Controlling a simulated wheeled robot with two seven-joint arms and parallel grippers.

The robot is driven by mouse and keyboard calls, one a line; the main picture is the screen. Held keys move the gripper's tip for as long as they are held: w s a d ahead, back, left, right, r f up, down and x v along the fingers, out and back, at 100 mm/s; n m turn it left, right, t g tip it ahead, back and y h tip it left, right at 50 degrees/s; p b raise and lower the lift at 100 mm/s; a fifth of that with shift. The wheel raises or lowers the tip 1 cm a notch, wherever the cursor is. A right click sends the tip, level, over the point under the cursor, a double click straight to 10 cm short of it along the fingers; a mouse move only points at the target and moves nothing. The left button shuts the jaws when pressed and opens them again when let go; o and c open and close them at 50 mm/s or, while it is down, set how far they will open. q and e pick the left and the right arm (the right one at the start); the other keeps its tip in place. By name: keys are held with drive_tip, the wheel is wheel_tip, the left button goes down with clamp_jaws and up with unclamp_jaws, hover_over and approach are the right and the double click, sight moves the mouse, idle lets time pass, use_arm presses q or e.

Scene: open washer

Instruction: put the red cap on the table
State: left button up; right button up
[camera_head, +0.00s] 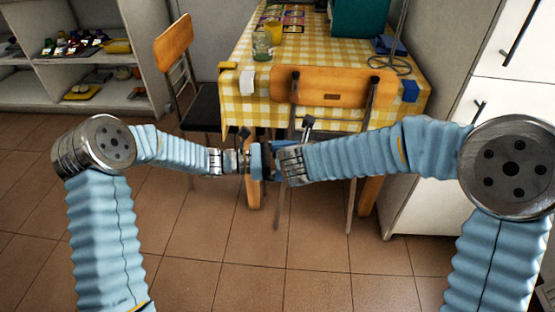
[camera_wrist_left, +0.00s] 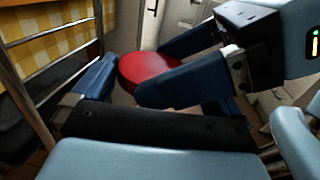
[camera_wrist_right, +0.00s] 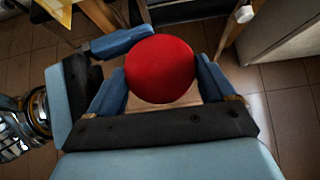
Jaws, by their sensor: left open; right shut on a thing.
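My right gripper (camera_wrist_right: 162,88) is shut on the red cap (camera_wrist_right: 160,68), which shows round and smooth between its two blue fingers. The red cap also shows in the left wrist view (camera_wrist_left: 148,72), between the right gripper's fingers. My left gripper (camera_head: 257,160) is open, close beside the right one; one of its blue fingers reaches next to the cap in the right wrist view. I cannot tell whether that finger touches the cap. In the head view the cap is hidden by the grippers. The table (camera_head: 240,107) has a yellow checked cloth and stands ahead, beyond the grippers.
A wooden chair (camera_head: 335,87) stands at the table's near side, just behind my grippers. Another chair (camera_head: 173,42) is at the left. A glass jar (camera_head: 262,45), a yellow cup (camera_head: 273,32) and a teal box (camera_head: 358,18) are on the table. A white cabinet (camera_head: 440,195) stands right.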

use_arm(q)
drive_tip(key=shift+s+d, duration=0.15)
drive_tip(key=shift+d, duration=0.2)
drive_tip(key=shift+s, duration=0.1)
drive_tip(key=c, duration=0.7)
drive_tip(key=shift+d, duration=0.15)
drive_tip(key=shift+o, duration=0.3)
drive_tip(key=shift+s, duration=0.1)
drive_tip(key=o, duration=0.6)
drive_tip(key=shift+o, duration=0.2)
